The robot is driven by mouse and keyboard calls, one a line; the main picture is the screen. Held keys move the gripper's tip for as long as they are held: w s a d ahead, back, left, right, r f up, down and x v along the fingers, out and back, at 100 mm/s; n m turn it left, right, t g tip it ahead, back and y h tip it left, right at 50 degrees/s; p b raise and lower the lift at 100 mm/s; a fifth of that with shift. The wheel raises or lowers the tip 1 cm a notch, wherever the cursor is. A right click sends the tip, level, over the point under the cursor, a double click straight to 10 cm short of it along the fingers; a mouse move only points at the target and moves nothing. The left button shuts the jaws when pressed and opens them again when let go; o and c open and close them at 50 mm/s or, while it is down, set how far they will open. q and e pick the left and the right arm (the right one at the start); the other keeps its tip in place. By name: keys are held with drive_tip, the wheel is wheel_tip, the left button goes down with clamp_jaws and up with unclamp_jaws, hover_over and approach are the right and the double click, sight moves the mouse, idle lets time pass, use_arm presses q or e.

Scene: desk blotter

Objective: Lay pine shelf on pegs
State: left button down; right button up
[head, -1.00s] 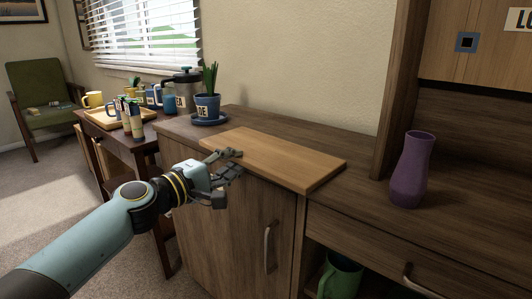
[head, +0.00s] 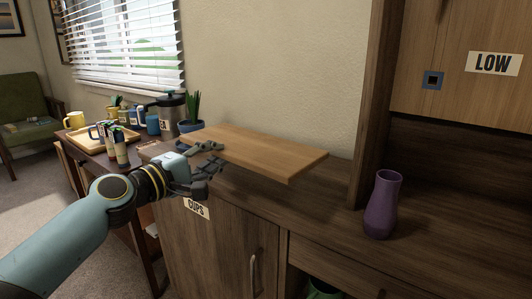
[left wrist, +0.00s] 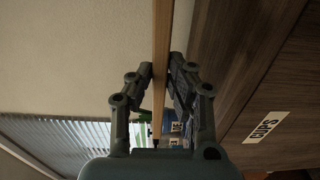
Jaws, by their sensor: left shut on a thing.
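The pine shelf (head: 258,149) is a flat, pale wooden board. My left gripper (head: 212,158) is shut on its left end and holds it roughly level above the dark wooden counter. In the left wrist view the shelf (left wrist: 162,45) shows edge-on between the two fingers (left wrist: 160,85). No pegs can be made out in these frames. My right gripper is not in view.
A purple vase (head: 382,205) stands on the counter (head: 335,205) right of the shelf. A potted plant (head: 191,115) stands behind the shelf's left end. A cabinet with a LOW label (head: 494,63) rises at the right. A CUPS label (head: 196,208) marks the lower door.

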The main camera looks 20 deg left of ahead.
use_arm(q)
drive_tip(key=shift+s+f, duration=0.15)
drive_tip(key=shift+s, duration=0.05)
drive_tip(key=s+d+h, duration=0.1)
drive_tip(key=s, duration=0.8)
drive_tip(key=s+d+r+m+h, duration=0.1)
drive_tip(key=s+d+r, duration=0.1)
drive_tip(key=r, duration=0.3)
drive_tip(key=s+d+r+m+g+h+p, duration=0.1)
drive_tip(key=s+d+r, duration=0.2)
drive_tip(key=s+r, duration=0.1)
drive_tip(key=shift+s+d+r, duration=0.15)
drive_tip(key=shift+s+r, duration=0.2)
drive_tip(key=shift+s, duration=0.05)
